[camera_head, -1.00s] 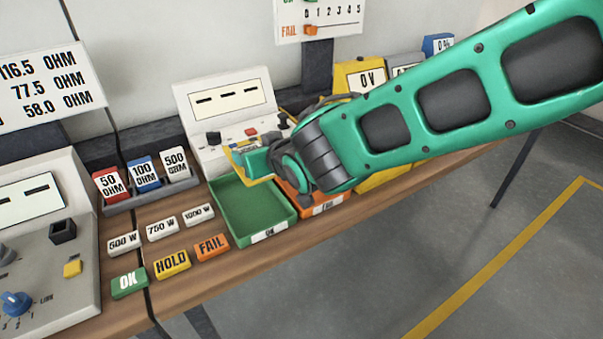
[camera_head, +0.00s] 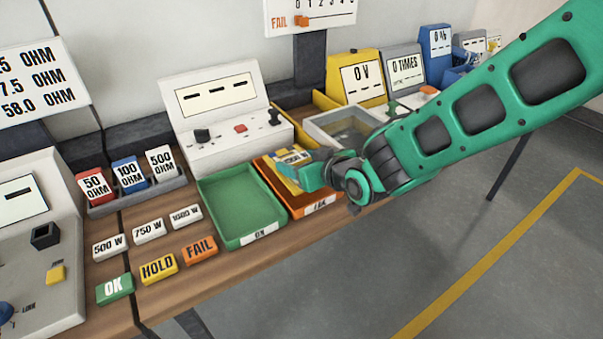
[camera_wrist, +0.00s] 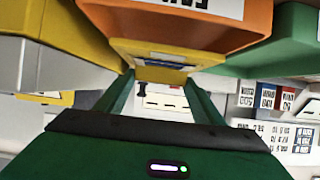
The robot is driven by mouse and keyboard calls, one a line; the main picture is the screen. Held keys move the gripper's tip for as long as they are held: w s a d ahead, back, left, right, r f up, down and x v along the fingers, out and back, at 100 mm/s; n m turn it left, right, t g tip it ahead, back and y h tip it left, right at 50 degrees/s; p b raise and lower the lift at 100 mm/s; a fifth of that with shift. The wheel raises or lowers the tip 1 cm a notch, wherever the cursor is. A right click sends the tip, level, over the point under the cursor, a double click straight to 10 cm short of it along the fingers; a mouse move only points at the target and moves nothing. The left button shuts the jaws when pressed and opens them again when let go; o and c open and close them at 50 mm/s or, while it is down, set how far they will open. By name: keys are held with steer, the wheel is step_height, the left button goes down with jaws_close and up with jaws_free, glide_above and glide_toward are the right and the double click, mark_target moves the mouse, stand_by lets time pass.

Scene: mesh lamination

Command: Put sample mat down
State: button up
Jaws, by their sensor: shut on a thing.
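The sample mat is a small yellow piece (camera_head: 285,178) at the back left of the orange FAIL tray (camera_head: 319,206). My gripper (camera_head: 292,172) is shut on it, and the fingers hide part of it. In the wrist view the mat (camera_wrist: 165,57) lies across the fingertips of my gripper (camera_wrist: 160,74), in front of the orange tray wall (camera_wrist: 248,25). I cannot tell whether the mat touches the tray floor. The green OK tray (camera_head: 240,205) beside it on the left is empty.
A white machine (camera_head: 225,110) stands behind the trays. A grey-white bin (camera_head: 345,125) and the yellow voltage unit (camera_head: 352,75) are to the right. OK, HOLD (camera_head: 158,268) and FAIL blocks lie front left. The table's front edge is close.

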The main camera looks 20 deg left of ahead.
steer(key=shift+f, duration=1.95)
steer(key=o, duration=1.2)
steer(key=shift+f, duration=0.1)
steer(key=shift+c, duration=0.2)
steer(key=shift+d, duration=0.1)
steer(key=v, duration=1.2)
